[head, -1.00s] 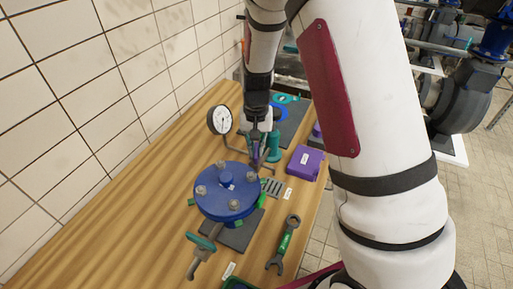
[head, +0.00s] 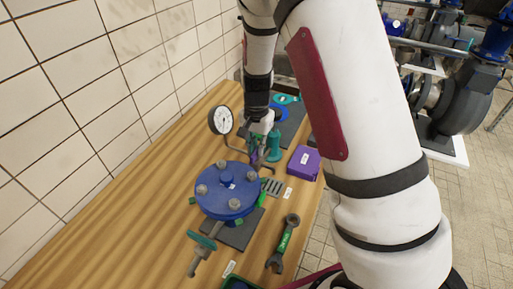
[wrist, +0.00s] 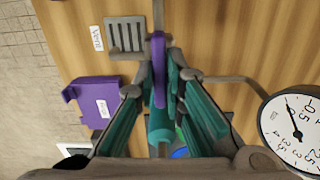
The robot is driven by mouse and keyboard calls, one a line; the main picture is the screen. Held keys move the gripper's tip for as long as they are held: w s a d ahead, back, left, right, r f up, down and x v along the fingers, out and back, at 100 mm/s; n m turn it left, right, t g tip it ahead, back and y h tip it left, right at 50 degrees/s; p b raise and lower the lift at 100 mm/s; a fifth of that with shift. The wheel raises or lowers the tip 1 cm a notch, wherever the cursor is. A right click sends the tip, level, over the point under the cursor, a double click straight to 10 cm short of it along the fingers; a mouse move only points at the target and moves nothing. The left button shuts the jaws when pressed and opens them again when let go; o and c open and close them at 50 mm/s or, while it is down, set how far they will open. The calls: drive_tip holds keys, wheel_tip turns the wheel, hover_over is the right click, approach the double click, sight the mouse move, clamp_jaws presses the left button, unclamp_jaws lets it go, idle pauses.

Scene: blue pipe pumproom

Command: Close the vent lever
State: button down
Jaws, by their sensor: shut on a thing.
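The vent lever is a purple handle (wrist: 158,70) in the wrist view, lying between the fingertips of my gripper (wrist: 160,78). My gripper is shut on it, with a finger on either side. A grey slotted grate (wrist: 125,37) lies beyond the fingertips with a label reading "Vent" (wrist: 96,38). In the head view my gripper (head: 259,154) is low over the bench behind the blue flange and mostly hides the lever. The grate (head: 271,187) also shows there, right of the flange.
A round blue bolted flange (head: 227,190) stands in front of my gripper. A pressure gauge (head: 220,120) on a bent pipe is close on the left. A teal cylinder (head: 274,146) and a purple box (head: 304,162) are on the right. A wrench (head: 284,243) lies near the front.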

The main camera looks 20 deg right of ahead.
sight(256, 149)
drive_tip(key=c, duration=1.7)
unclamp_jaws()
drive_tip(key=shift+r, duration=0.1)
wheel_tip(256, 149, up, 12)
drive_tip(key=shift+f, duration=0.1)
